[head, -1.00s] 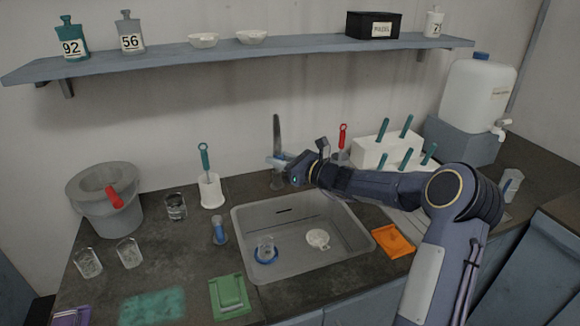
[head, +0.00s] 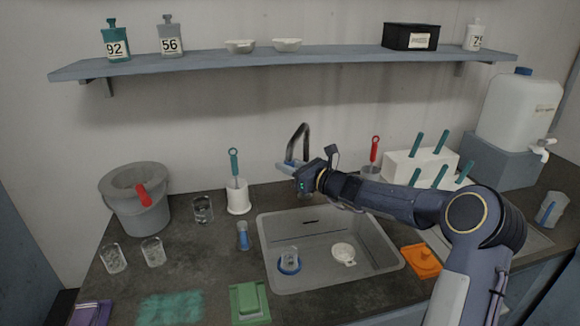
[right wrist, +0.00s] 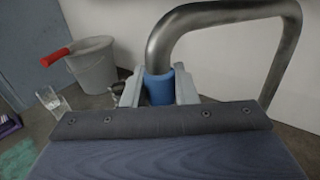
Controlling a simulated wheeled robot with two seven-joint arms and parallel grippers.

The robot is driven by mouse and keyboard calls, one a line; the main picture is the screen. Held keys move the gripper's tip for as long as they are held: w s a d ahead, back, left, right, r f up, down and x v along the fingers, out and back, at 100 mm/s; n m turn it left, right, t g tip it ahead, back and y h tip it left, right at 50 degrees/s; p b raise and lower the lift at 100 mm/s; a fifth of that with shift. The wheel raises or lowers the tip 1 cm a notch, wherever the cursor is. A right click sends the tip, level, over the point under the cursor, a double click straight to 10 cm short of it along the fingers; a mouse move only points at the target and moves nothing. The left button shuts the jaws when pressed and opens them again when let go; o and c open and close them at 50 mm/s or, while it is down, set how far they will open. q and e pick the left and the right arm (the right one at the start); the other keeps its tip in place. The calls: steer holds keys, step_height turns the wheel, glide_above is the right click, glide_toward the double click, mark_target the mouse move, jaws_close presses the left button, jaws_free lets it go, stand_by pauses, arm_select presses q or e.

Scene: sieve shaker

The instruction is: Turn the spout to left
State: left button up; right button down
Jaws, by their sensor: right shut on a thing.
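The grey metal spout (head: 304,131) of the faucet stands behind the sink in the head view. Its arch bends over to the left and its tip comes down left of the upright part. My right gripper (head: 289,165) is shut on the blue end of the spout. In the right wrist view the blue end (right wrist: 158,88) sits between the two fingers, and the metal spout (right wrist: 215,17) curves from it up and to the right. The faucet's base is hidden behind my right gripper and arm. My left gripper is not in view.
The sink (head: 345,282) holds a glass on a blue ring (head: 289,262) and a white round piece (head: 344,253). A white holder with a brush (head: 238,198) stands left of the faucet, and a grey bucket (head: 140,207) farther left. A white rack (head: 405,168) stands right.

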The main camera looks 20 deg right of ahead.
steer(key=c, duration=1.2)
jaws_free()
steer(key=shift+a, duration=0.2)
steer(key=shift+d, duration=0.1)
steer(key=shift+s+d, duration=0.1)
steer(key=b+v, duration=0.1)
steer(key=v, duration=0.6)
steer(key=shift+s, duration=0.25)
